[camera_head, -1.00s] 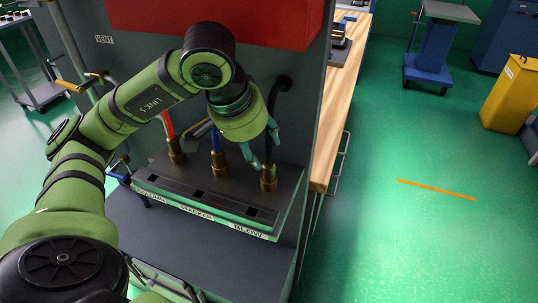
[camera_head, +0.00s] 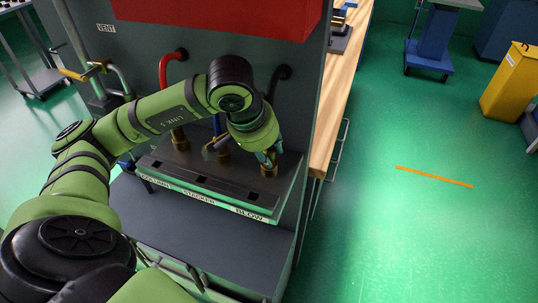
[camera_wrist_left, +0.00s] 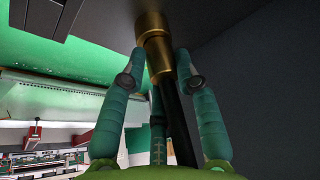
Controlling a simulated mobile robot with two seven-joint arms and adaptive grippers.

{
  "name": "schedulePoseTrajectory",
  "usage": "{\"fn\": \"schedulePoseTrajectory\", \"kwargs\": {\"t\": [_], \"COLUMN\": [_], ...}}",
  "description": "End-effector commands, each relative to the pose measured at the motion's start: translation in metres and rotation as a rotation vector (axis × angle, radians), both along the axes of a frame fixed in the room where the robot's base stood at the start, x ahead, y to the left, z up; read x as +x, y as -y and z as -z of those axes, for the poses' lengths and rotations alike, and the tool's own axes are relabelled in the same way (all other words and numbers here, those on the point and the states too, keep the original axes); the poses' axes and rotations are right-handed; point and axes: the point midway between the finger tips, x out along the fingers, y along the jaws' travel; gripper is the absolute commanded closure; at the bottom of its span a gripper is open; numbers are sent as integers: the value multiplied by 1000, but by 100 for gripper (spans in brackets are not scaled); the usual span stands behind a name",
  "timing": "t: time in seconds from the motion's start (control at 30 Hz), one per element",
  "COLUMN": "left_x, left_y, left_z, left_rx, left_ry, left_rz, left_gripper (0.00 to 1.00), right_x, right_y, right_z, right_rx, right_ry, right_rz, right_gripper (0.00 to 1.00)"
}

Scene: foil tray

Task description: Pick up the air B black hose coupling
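The air B black hose coupling (camera_head: 269,171) is a brass fitting at the right end of the raised panel, behind the BLOW label. My left gripper (camera_head: 267,157) is just above it, partly hiding it and its hose. In the left wrist view the brass coupling (camera_wrist_left: 152,38) lies between the fingertips of my left gripper (camera_wrist_left: 160,63), with the black hose (camera_wrist_left: 178,125) running back between the fingers. The fingers stand apart, one on each side, with narrow gaps that look open. Contact is hard to judge. My right gripper is not in view.
Brass couplings with a red hose (camera_head: 180,140) and a blue hose (camera_head: 223,156) stand to the left on the same panel (camera_head: 210,185). A dark upright wall rises close behind. A wooden bench (camera_head: 333,110) is at the right.

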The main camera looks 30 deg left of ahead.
Motion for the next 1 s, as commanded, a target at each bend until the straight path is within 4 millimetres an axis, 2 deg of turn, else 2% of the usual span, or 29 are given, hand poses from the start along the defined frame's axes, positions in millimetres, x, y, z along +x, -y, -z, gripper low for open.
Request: {"fn": "schedulePoseTrajectory", "kwargs": {"t": [0.2,0.47,0.77,1.0], "left_x": [1,2,3,-43], "left_y": [-1,-1,-1,32], "left_z": [-1,-8,-42,-76], "left_rx": [1,0,-1,1], "left_ry": [4,8,15,17], "left_rz": [-3,-4,-2,9], "left_gripper": [100,100,100,100], "right_x": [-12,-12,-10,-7], "right_y": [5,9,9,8], "right_z": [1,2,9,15], "right_rx": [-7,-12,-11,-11], "right_ry": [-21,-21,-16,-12], "right_rz": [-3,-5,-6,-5], "right_gripper": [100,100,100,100]}}
